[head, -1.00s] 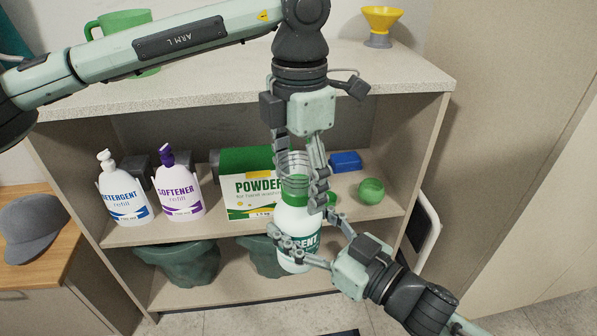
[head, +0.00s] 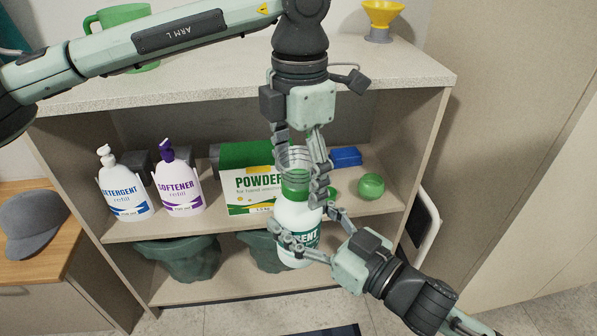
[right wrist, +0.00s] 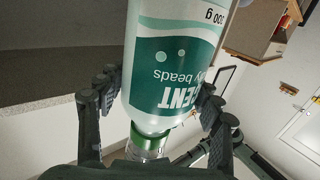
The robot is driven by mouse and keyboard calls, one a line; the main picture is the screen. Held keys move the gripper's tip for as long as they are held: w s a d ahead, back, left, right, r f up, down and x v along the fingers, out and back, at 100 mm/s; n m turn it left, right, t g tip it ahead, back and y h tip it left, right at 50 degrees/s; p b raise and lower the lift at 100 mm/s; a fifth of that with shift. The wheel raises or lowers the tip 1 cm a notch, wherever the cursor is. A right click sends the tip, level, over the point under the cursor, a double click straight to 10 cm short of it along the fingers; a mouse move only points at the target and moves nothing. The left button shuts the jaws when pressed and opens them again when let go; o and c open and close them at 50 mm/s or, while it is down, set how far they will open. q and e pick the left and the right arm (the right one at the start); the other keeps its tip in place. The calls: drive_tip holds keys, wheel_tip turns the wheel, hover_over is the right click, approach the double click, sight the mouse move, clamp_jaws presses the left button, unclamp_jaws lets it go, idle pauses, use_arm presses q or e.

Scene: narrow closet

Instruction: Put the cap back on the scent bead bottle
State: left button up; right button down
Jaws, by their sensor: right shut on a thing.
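The scent bead bottle (head: 290,218) is white with a green-and-white label and a green collar (head: 295,188). My right gripper (head: 306,226) is shut around its body and holds it upright in front of the shelf. The clear ribbed cap (head: 294,159) is right above the green collar, between the fingers of my left gripper (head: 300,165), which points straight down. Whether those fingers press on the cap is unclear. In the right wrist view the bottle (right wrist: 172,75) appears upside down, with the clear cap (right wrist: 147,146) at the green collar; full seating cannot be told.
Behind, the shelf (head: 140,232) holds a detergent bottle (head: 125,190), a softener bottle (head: 180,190), a powder box (head: 245,190), a blue block (head: 346,157) and a green ball (head: 371,186). A green mug (head: 125,18) and yellow funnel (head: 382,14) stand on top.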

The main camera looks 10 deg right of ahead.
use_arm(q)
wheel_tip(320, 180, up, 12)
idle(0.7)
idle(0.4)
